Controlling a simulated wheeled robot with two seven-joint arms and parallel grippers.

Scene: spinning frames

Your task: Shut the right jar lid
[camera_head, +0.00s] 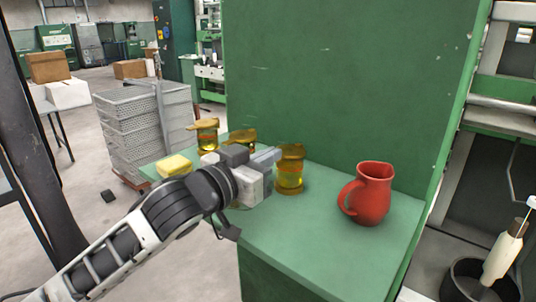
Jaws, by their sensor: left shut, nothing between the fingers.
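The right jar (289,178) is amber glass with a brownish lid (291,150) lying over its top. I cannot tell whether the lid is fully closed. My left gripper (272,157) is shut and empty, its fingertips close to the left side of this jar's upper part. I cannot tell whether they touch it. A middle amber jar (251,147) stands behind my gripper, mostly hidden. A left amber jar (208,140) stands farther back, its lid jutting out to the left. My right gripper is not in view.
The jars stand on a green table (310,255) against a tall green panel (350,80). A red mug (367,194) stands to the right of the right jar. A yellow block (174,166) lies at the left. The table's front middle is clear.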

